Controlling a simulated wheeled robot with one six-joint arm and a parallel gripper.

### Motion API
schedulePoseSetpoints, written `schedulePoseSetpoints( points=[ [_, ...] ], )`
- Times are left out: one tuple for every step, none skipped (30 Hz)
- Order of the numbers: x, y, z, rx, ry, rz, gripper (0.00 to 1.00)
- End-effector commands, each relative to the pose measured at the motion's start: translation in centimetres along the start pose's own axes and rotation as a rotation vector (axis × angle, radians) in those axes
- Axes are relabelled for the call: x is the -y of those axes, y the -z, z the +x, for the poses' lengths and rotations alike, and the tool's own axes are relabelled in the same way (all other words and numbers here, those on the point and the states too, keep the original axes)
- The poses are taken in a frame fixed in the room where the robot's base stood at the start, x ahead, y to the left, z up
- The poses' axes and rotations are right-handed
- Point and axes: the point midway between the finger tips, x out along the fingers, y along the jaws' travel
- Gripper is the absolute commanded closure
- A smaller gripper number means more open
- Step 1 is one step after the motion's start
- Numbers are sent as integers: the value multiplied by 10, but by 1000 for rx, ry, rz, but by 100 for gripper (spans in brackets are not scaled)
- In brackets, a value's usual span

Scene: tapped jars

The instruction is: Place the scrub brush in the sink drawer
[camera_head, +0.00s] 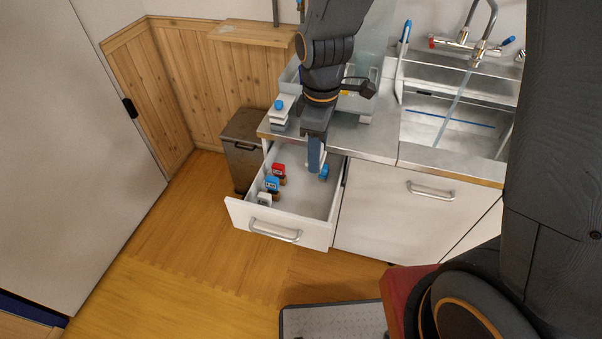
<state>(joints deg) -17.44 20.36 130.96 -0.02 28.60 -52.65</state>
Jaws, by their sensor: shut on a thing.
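The sink drawer (275,218) is pulled open below the counter. My gripper (317,168) points down over the right part of the drawer, its fingertips low, near the drawer floor. It is shut on a small blue thing (325,172), which I take for the scrub brush. Only a little of it shows beside the fingers; the rest is hidden. I cannot tell whether it touches the drawer floor.
Several small red, blue and white jars (272,184) stand along the drawer's left side. The counter edge (370,154) is close behind my gripper. The sink (450,122) is at the right. A brown bin (243,150) stands left of the drawer. The drawer's middle is clear.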

Motion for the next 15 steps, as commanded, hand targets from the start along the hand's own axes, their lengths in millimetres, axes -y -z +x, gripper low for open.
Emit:
schedulePoseSetpoints(
  points=[
    [0,0,2,0,0,0,80],
    [-1,0,5,0,0,0,80],
    [-2,1,7,0,0,0,80],
    [-2,1,9,0,0,-1,80],
    [-2,1,11,0,0,-1,80],
    [-3,2,13,0,0,-2,80],
    [-3,2,14,0,0,-2,80],
    [-4,2,16,0,0,-2,80],
    [-4,3,19,0,0,-2,80],
    [-5,3,22,0,0,-2,80],
    [-6,3,24,0,0,-2,80],
    [-7,3,28,0,0,-2,80],
    [-7,4,30,0,0,-2,80],
    [-8,4,32,0,0,-2,80],
    [-9,4,37,0,0,-2,80]
  ],
)
